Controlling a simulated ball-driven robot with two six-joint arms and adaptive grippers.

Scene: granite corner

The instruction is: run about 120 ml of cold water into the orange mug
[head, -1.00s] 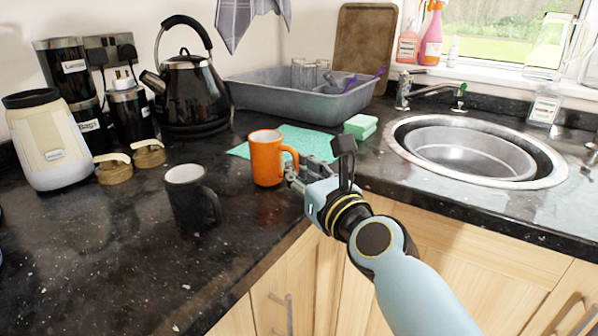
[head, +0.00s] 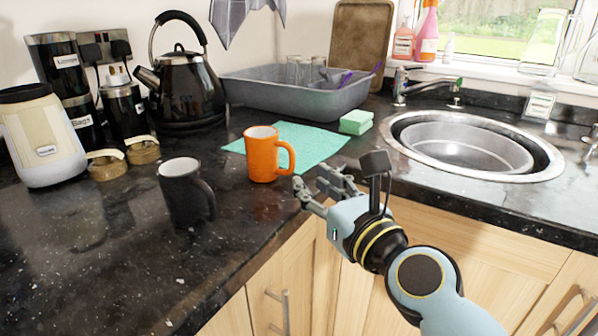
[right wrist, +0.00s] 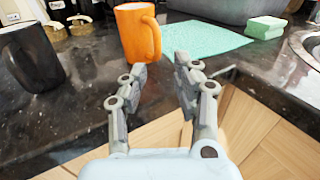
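The orange mug (head: 264,156) stands upright on the dark counter at the near left edge of a green cloth, its handle toward the right. It also shows in the right wrist view (right wrist: 135,34), just beyond the fingertips. My right gripper (head: 318,190) is open and empty, near the counter's front edge, to the right of the mug and apart from it. In the right wrist view its two fingers (right wrist: 157,72) are spread with nothing between them. The tap (head: 425,82) stands behind the round steel sink (head: 470,145) at the right. My left gripper is not in view.
A black mug (head: 184,192) stands left of the orange one. The green cloth (head: 312,143) and a sponge (head: 356,122) lie behind. A grey dish tub (head: 290,97), a kettle (head: 188,88), jars and a cream appliance (head: 42,135) line the back. The front counter is bare.

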